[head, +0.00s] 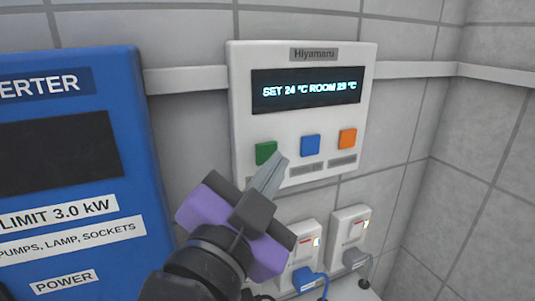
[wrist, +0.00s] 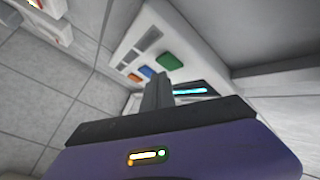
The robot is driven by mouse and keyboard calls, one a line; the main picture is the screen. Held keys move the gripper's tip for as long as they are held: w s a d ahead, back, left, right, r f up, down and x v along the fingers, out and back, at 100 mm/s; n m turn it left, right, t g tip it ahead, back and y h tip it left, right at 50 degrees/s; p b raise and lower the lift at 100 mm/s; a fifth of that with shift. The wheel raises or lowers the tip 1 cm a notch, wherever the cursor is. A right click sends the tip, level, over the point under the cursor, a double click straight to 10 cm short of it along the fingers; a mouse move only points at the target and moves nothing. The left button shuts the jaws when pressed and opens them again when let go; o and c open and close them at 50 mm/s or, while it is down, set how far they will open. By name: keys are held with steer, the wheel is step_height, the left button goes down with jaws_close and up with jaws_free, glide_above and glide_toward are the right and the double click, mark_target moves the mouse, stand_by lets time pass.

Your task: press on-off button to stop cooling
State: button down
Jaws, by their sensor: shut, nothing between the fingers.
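The white Hiyamaru control panel (head: 240,105) is on the tiled wall in the head view. Its lit display (head: 307,89) reads "SET 24 °C ROOM 23 °C", the room figure slightly blurred. Below are a green button (head: 265,151), a blue button (head: 311,145) and an orange button (head: 347,138). The label under the green button is mostly hidden by my gripper (head: 280,158). My gripper is shut and empty, its tips just below and right of the green button. In the wrist view, the green button (wrist: 170,61) lies beyond the fingertips (wrist: 158,76); I cannot tell whether they touch the panel.
A blue inverter box (head: 135,120) stands left of the panel, with a "LIMIT 3.0 kW" label. Below the panel are two white sockets with a blue plug (head: 305,278) and a grey plug (head: 355,258). The wall at right is bare.

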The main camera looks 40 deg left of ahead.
steer(key=shift+w+a, duration=0.1)
steer(key=shift+a, duration=0.2)
steer(key=shift+w+a+b, duration=0.2)
steer(key=shift+a+b, duration=0.15)
steer(key=shift+b, duration=0.1)
stand_by(0.6)
stand_by(0.3)
steer(key=shift+s+d, duration=0.35)
steer(key=shift+d, duration=0.35)
steer(key=shift+s+d, duration=0.3)
steer(key=shift+d, duration=0.5)
steer(key=shift+s+d, duration=0.35)
steer(key=shift+d, duration=0.4)
steer(key=shift+s+d, duration=0.3)
steer(key=shift+d, duration=0.5)
